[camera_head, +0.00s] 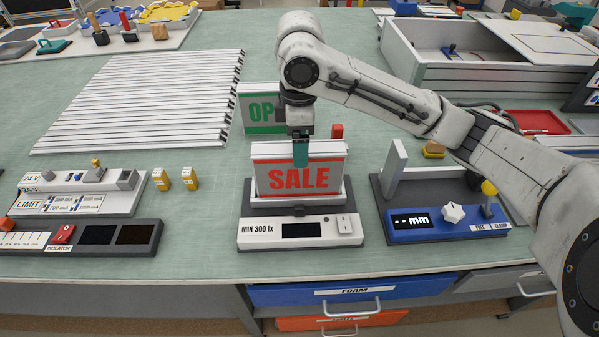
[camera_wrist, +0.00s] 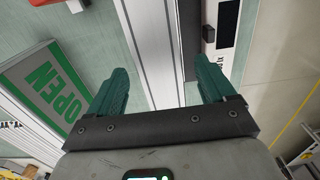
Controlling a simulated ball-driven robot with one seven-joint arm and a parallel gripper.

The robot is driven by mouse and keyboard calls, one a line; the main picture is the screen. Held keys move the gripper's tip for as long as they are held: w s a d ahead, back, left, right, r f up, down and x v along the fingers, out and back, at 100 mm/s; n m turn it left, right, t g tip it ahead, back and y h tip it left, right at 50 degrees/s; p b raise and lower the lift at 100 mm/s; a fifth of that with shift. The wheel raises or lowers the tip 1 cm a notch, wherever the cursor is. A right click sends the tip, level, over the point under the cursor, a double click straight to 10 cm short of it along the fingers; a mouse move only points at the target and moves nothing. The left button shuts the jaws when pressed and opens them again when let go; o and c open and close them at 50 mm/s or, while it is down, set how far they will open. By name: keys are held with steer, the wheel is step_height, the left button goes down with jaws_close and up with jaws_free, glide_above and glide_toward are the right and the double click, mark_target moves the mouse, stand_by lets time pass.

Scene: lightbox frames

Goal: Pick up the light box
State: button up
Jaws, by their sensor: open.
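The other finger is hidden there. In the wrist view my gripper (camera_wrist: 160,70) is open, and a pale frame edge (camera_wrist: 150,45) runs between the fingers. A second light box with green OPEN lettering (camera_head: 257,110) stands behind the SALE box; it also shows in the wrist view (camera_wrist: 45,90).
A blue "mm" gauge (camera_head: 440,226) with an upright plate stands close to the right. White rails (camera_head: 150,100) lie at the back left. A LIMIT panel (camera_head: 75,195) and two yellow blocks (camera_head: 175,179) are at the left. A drawer case (camera_head: 480,75) is at the back right.

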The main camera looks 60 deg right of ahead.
mark_target(299, 173)
step_height(299, 173, down, 6)
steer(key=shift+a+r+p, duration=0.1)
steer(key=shift+p, duration=0.2)
steer(key=shift+c, duration=0.4)
steer(key=c, duration=1.3)
steer(key=shift+w, duration=0.1)
jaws_close()
steer(key=shift+r, duration=0.2)
